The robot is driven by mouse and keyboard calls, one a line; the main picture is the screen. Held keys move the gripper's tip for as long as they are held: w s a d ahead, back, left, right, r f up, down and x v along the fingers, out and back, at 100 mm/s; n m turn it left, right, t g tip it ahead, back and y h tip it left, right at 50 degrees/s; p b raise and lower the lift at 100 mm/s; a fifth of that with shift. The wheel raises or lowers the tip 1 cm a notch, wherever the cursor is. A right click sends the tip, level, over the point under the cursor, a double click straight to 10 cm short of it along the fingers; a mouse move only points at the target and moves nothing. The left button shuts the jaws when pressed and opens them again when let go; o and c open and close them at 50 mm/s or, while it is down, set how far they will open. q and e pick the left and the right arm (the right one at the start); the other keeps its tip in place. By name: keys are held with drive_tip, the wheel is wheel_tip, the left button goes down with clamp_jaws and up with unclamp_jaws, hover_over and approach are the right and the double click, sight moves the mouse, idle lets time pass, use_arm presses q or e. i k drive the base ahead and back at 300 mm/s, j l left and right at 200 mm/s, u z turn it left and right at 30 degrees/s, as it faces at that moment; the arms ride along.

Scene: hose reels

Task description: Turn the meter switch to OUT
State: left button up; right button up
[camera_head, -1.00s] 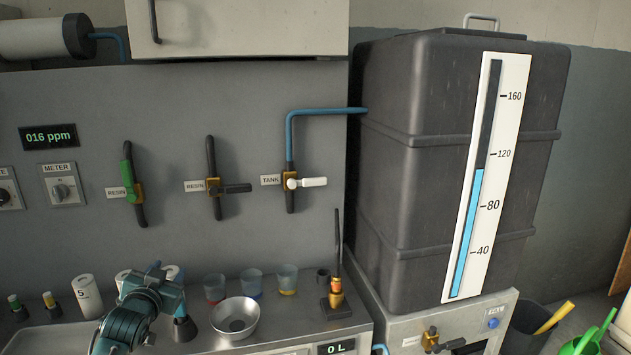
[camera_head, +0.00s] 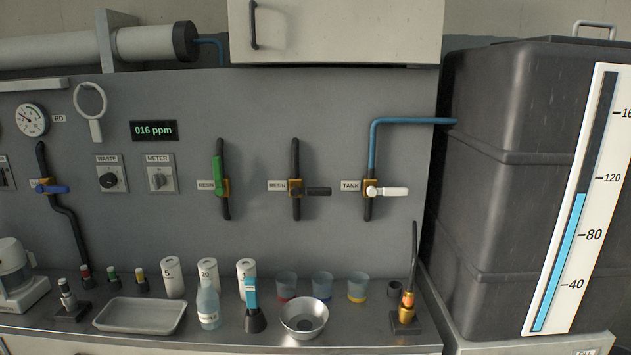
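The meter switch (camera_head: 159,180) is a grey knob on a light plate on the wall panel, under a label reading METER. Its markings are too small to read, so I cannot tell its setting. The dark display (camera_head: 154,131) above it reads 016 ppm in green. The similar WASTE switch (camera_head: 110,180), with a dark knob, is just left of it. Neither of my grippers is in the head view.
Valves with green (camera_head: 218,176), black (camera_head: 318,191), white (camera_head: 393,191) and blue (camera_head: 53,189) handles are on the panel. The counter below holds a tray (camera_head: 140,315), bottles, cups and a metal bowl (camera_head: 304,318). A large dark tank (camera_head: 505,200) stands right. The space before the meter switch looks clear.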

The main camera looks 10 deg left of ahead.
sight(159, 179)
drive_tip(key=u, duration=1.3)
